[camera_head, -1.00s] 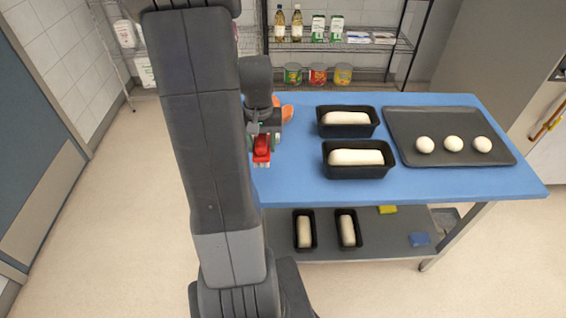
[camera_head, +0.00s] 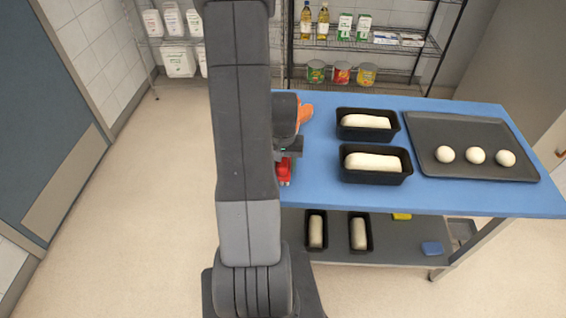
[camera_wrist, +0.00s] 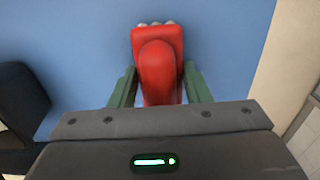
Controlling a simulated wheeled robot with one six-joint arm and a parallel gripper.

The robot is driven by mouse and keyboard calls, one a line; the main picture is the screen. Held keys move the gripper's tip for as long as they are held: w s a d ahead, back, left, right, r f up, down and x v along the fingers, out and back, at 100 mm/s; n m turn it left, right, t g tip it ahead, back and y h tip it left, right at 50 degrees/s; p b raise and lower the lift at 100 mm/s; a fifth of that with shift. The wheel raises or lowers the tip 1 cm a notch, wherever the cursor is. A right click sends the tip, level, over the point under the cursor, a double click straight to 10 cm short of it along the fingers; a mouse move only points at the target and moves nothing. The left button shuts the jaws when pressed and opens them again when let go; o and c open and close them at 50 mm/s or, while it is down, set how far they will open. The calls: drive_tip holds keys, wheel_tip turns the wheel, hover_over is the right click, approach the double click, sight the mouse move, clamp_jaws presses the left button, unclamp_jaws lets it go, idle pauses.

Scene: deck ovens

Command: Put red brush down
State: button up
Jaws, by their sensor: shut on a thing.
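The red brush (camera_head: 285,172) is in my gripper (camera_head: 284,160), over the left end of the blue table (camera_head: 320,187) in the head view. My arm hides part of the brush and gripper there. In the wrist view the red brush (camera_wrist: 160,66) sits between the two green fingers of my gripper (camera_wrist: 160,85), with pale bristle tips at its far edge and the blue tabletop (camera_wrist: 225,45) behind. I cannot tell whether the brush touches the tabletop.
Two black loaf tins (camera_head: 376,177) with dough and a dark tray (camera_head: 425,127) with three dough balls stand to the right. An orange object (camera_head: 305,113) lies behind my gripper, partly hidden. Smaller tins (camera_head: 316,245) stand on the lower shelf. A dark tin (camera_wrist: 22,95) is near at left in the wrist view.

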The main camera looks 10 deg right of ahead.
drive_tip(key=shift+f, duration=0.25)
drive_tip(key=o, duration=0.9)
drive_tip(key=shift+r, duration=0.1)
wheel_tip(320, 180, up, 12)
drive_tip(key=shift+r+b, duration=0.15)
drive_tip(key=shift+b, duration=0.2)
wheel_tip(320, 180, down, 13)
drive_tip(key=shift+r, duration=0.2)
drive_tip(key=shift+r+p, duration=0.3)
drive_tip(key=shift+p, duration=0.05)
idle(0.3)
